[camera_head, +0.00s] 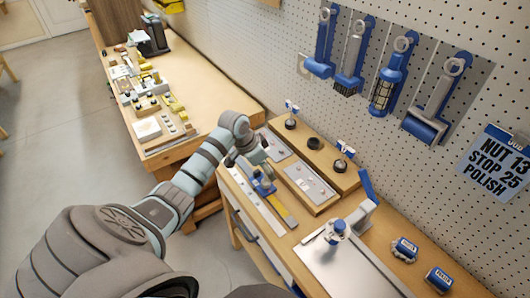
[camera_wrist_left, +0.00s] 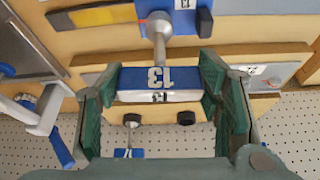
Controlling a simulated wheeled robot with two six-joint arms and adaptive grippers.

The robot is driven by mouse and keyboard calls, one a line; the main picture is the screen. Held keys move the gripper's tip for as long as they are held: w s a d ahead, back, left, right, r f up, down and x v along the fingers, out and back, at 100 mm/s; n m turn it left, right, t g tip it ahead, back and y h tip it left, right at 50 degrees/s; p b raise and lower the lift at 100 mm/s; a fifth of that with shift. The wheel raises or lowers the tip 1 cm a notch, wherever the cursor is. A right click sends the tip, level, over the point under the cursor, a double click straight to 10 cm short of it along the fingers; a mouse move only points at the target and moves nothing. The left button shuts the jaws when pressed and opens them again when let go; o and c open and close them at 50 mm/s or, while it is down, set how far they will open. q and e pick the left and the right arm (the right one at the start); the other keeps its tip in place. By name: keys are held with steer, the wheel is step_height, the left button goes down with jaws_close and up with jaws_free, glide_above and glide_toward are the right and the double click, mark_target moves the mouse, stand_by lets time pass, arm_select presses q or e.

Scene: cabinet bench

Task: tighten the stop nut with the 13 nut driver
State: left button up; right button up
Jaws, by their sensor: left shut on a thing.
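The 13 nut driver has a blue and white handle marked 13 (camera_wrist_left: 160,78) and a grey shaft (camera_wrist_left: 160,38). My left gripper (camera_wrist_left: 162,88) is shut on its handle, with a green finger on each side. In the head view my left gripper (camera_head: 252,153) is over the front bench, above a small blue fixture (camera_head: 265,186). In the left wrist view the shaft's far end meets or overlaps the blue fixture (camera_wrist_left: 187,20). The stop nut cannot be made out; the shaft end covers that spot. My right gripper is not in view.
A long scale strip with a yellow part (camera_head: 279,207) lies beside the fixture. Wooden blocks with grey plates (camera_head: 312,186) stand behind it. A blue-handled clamp (camera_head: 337,229) is to the right. A pegboard sign (camera_head: 498,163) reads NUT 13, STOP 25, POLISH. Blue tools hang above.

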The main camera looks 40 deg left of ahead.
arm_select(q)
steer(key=shift+v, duration=0.95)
steer(key=shift+w+d+r, duration=0.1)
steer(key=shift+w+r, duration=0.15)
steer(key=shift+r, duration=0.7)
